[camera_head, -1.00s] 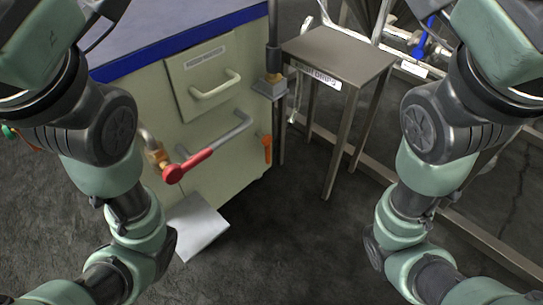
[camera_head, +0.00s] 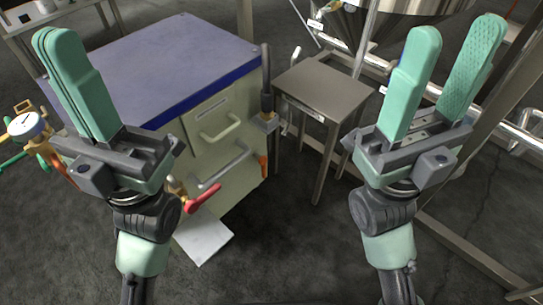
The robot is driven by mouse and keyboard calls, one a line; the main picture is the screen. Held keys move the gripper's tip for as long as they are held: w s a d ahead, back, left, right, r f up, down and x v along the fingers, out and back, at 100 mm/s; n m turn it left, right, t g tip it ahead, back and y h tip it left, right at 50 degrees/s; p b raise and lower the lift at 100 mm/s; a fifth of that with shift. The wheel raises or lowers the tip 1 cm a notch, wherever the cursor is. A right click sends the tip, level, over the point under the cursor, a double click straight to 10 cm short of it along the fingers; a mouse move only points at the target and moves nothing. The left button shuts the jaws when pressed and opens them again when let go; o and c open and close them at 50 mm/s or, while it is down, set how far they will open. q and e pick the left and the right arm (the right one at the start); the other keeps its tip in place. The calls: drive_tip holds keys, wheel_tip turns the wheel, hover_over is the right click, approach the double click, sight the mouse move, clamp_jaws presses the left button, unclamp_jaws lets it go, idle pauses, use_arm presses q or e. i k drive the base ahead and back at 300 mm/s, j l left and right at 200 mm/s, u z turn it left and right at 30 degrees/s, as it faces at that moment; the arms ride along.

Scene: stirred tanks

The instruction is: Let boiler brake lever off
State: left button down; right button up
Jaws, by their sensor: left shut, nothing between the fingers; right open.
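An upright dark lever (camera_head: 266,85) with a thick grip stands on a small grey bracket at the right front corner of the blue-topped cabinet (camera_head: 160,65). A lever with a red handle (camera_head: 203,199) sits on a brass valve low on the cabinet front. No readable label tells which one is the boiler brake lever. My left gripper (camera_head: 60,55) is shut and empty, raised in front of the cabinet's left part. Neither gripper touches a lever.
A small metal table (camera_head: 325,88) stands right of the cabinet. An orange handle (camera_head: 263,166) is on the cabinet's right edge. A gauge (camera_head: 26,126) and green handles are at the left. A steel tank (camera_head: 400,20) and pipes stand behind.

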sight(263, 161)
drive_tip(key=k+l+u, duration=0.1)
drive_tip(key=l, duration=0.3)
drive_tip(key=k+l, duration=0.2)
drive_tip(key=l, duration=0.2)
drive_tip(key=k+l+u, duration=0.15)
drive_tip(key=l, duration=0.25)
drive_tip(key=k+l, duration=0.2)
drive_tip(key=l, duration=0.2)
drive_tip(key=k+l+u, duration=0.15)
drive_tip(key=l, duration=0.25)
